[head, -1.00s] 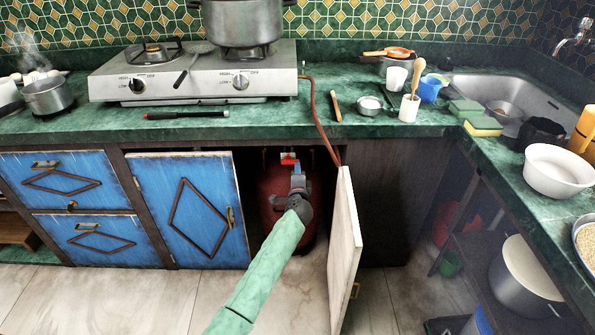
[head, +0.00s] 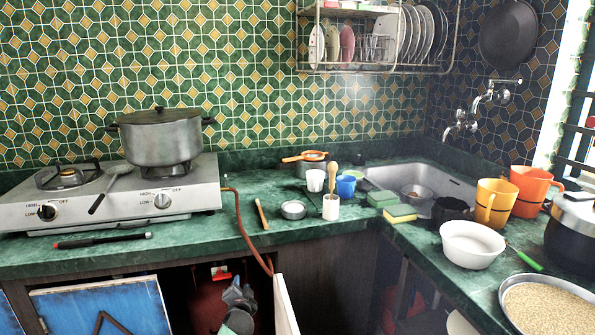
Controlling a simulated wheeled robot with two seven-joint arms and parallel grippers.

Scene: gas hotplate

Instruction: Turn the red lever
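The red lever (head: 221,273) shows small inside the open cabinet under the counter, at the top of a dark red gas cylinder (head: 204,306). My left gripper (head: 238,285) is in the cabinet opening, just below and right of the lever in the head view. Its fingers are dark and small, so I cannot tell whether they are open or shut, or whether they touch the lever. Most of my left arm is below the picture's edge. My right gripper is not in view.
A blue cabinet door (head: 75,300) is left of the opening, and an open door (head: 285,305) stands edge-on to its right. A red hose (head: 240,220) runs from the gas stove (head: 30,212) over the counter edge. A pot (head: 160,140) stands on the stove.

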